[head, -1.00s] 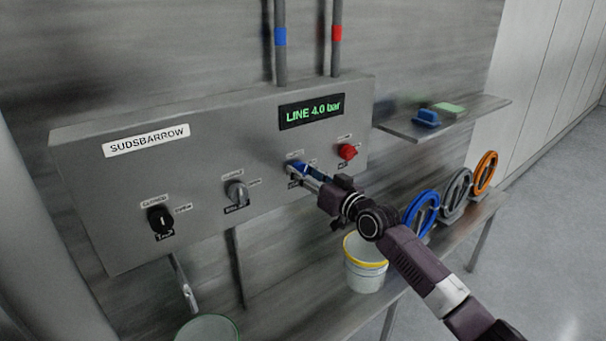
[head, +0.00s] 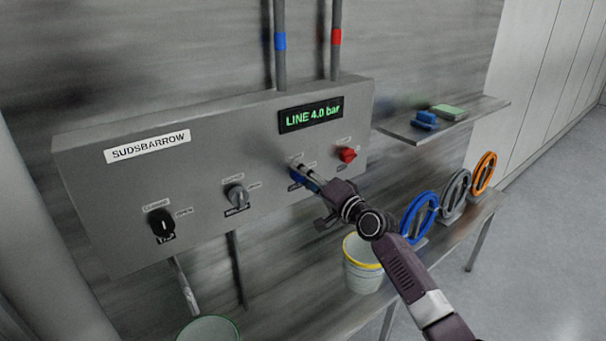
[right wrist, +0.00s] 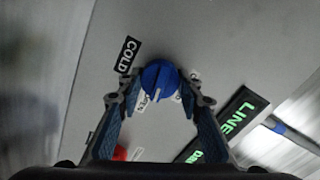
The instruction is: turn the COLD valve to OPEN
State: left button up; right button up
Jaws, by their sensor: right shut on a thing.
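The COLD valve is a blue round knob (right wrist: 160,77) on the grey panel, next to a black COLD label (right wrist: 128,54) in the right wrist view. Its white pointer line points down in that picture, beside a small label reading OPEN, partly hidden. My right gripper (right wrist: 160,95) is shut on the knob, with one finger on each side of it. In the head view, my right gripper (head: 304,170) reaches the panel from the lower right and hides most of the knob. My left gripper is not in view.
A red knob (head: 347,154) sits close to the right of my gripper. The display (head: 311,115) reads LINE 4.0 bar. A white bucket (head: 362,268) stands below my right arm.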

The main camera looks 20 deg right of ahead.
jog(key=shift+m+p, duration=0.3)
jog(key=shift+m, duration=0.8)
jog(key=o, duration=1.2)
jog(key=shift+c, duration=0.2)
jog(key=v, duration=1.2)
